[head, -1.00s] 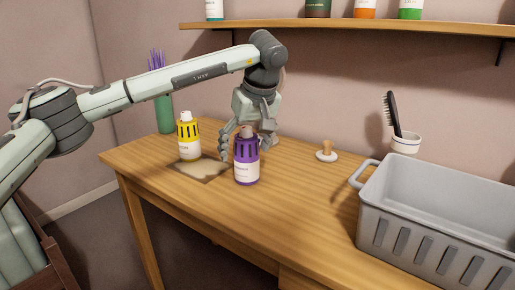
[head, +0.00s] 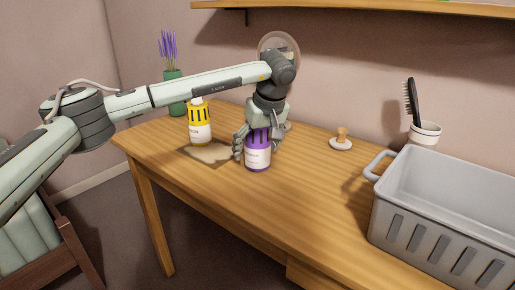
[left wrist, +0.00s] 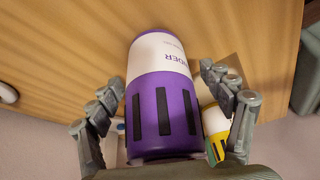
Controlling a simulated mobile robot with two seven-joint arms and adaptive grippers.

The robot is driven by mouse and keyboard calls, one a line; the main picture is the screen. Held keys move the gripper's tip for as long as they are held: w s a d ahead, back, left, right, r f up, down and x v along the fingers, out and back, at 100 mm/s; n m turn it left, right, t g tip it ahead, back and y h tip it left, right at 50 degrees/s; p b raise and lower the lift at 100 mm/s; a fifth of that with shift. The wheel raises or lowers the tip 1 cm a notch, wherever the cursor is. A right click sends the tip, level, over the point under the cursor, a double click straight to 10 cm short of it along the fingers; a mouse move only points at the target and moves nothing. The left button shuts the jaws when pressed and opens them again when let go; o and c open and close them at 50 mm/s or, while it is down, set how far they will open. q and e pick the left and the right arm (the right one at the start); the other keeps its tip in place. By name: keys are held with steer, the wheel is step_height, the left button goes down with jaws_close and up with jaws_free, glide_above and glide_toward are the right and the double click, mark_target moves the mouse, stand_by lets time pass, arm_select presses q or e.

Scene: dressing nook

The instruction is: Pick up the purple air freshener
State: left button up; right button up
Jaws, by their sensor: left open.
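The purple air freshener (head: 258,155) stands upright on the wooden table, with a white label and dark slots. In the left wrist view the purple air freshener (left wrist: 163,100) fills the middle, between the two fingers. My left gripper (head: 258,140) is open around its upper part, coming from above, with one finger on each side. In the left wrist view my left gripper (left wrist: 160,105) shows gaps between the fingers and the bottle. The bottle's top is hidden by the gripper in the head view. My right gripper is not in view.
A yellow bottle (head: 200,123) stands close on the left, behind a mat (head: 207,153). A green vase with lavender (head: 175,88) is further back. A grey crate (head: 440,205), a cup with a brush (head: 425,133) and a wooden-handled stamp-like item (head: 341,139) are on the right.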

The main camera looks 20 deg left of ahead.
arm_select(q)
steer(key=shift+r, duration=0.1)
steer(key=c, duration=1.4)
